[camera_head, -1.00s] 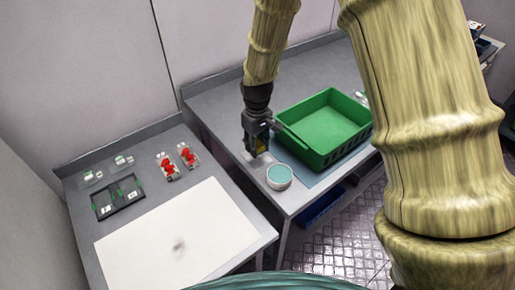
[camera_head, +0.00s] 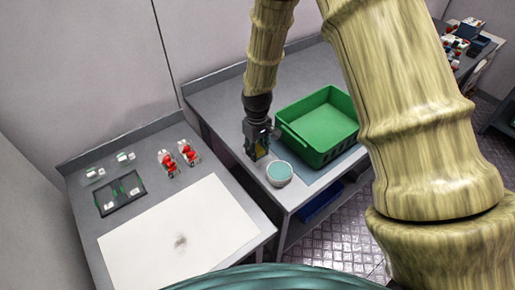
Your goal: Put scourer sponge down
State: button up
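My gripper (camera_head: 256,154) is low over the left front part of the grey table on the right, pointing down. A small yellow patch, which looks like the scourer sponge (camera_head: 263,149), shows between its dark fingers. The gripper appears shut on it. The sponge is mostly hidden by the fingers, and I cannot tell whether it touches the table. A round white tub with a teal top (camera_head: 279,173) stands just right of and in front of the gripper.
A green crate (camera_head: 284,131) stands right of the gripper on a blue-grey mat (camera_head: 318,173). The left table holds a white board (camera_head: 180,240), a black tray (camera_head: 120,194), and clear packs with red fruit (camera_head: 168,163). Bare tabletop (camera_head: 215,100) lies behind the gripper.

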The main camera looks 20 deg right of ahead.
aim_at(257, 148)
jog(key=o, duration=0.4)
jog(key=shift+r, duration=0.1)
jog(key=shift+r+b, duration=1.75)
jog(key=shift+r, duration=4.35)
